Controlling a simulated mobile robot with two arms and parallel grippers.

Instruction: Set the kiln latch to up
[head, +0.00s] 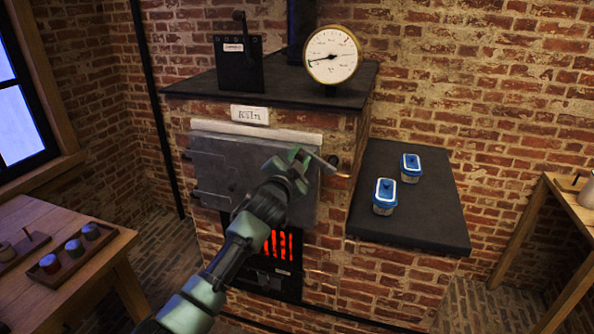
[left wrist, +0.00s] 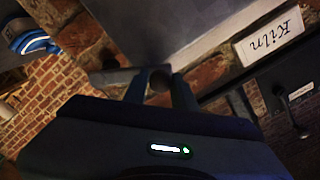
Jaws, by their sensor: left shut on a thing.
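The kiln's grey metal door (head: 228,168) is shut on the front of the brick kiln, below a white label (head: 249,114). The label also shows upside down in the left wrist view (left wrist: 277,38). My left gripper (head: 301,158) is at the door's right edge, shut on the kiln latch (left wrist: 158,81). In the left wrist view the latch's round end sits between the two fingers. A grey bar runs out beside it. The gripper hides much of the latch in the head view, so I cannot tell its exact angle. My right gripper is not in view.
A red-glowing grate (head: 278,243) lies below the door. A round gauge (head: 331,55) and a dark switch box (head: 238,63) stand on the kiln top. Two blue-lidded jars (head: 384,196) stand on the dark side shelf (head: 428,226). A wooden table (head: 75,275) is at the left.

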